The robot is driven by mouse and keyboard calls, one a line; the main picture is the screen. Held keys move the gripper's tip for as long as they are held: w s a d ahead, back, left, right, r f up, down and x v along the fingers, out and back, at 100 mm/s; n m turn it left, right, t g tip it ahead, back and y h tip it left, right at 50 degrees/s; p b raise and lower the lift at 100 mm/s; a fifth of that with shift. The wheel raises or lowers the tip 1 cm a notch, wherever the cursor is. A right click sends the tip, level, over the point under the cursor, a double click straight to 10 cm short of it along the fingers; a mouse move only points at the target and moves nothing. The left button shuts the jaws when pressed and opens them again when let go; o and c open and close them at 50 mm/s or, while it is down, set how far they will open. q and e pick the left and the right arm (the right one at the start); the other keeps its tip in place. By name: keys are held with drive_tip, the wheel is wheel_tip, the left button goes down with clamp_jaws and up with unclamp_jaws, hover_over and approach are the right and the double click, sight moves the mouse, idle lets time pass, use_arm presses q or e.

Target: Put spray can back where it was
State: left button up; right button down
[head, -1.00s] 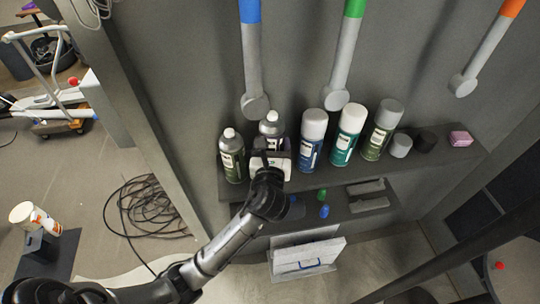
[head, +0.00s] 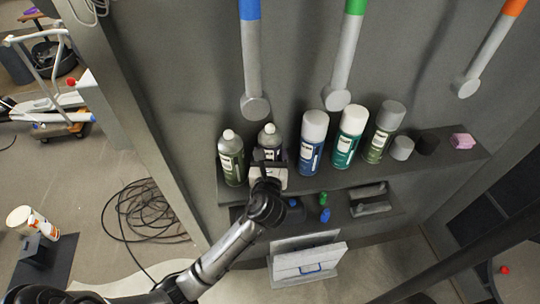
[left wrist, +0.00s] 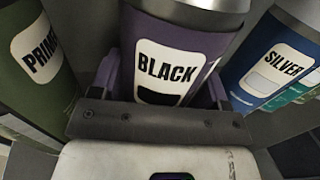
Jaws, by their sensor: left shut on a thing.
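A spray can with a BLACK label (left wrist: 168,70) and a purple body fills the middle of the left wrist view. In the head view its silver top (head: 269,130) shows above my left gripper (head: 268,164), which is shut around the can's body. The can looks upright over the upper shelf (head: 340,184), between the green PRIMER can (head: 231,160) and the blue SILVER can (head: 311,145). Its base is hidden behind the gripper, so I cannot tell whether it touches the shelf. My right gripper is not in view.
Right of the blue can stand a teal can (head: 347,138), an olive can (head: 383,135), a grey cap (head: 402,148), a dark cap (head: 427,144) and a pink block (head: 462,141). A lower shelf (head: 337,218) holds small items. Large brushes or tools hang above.

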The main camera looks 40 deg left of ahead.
use_arm(q)
drive_tip(key=shift+f, duration=0.1)
drive_tip(key=o, duration=1)
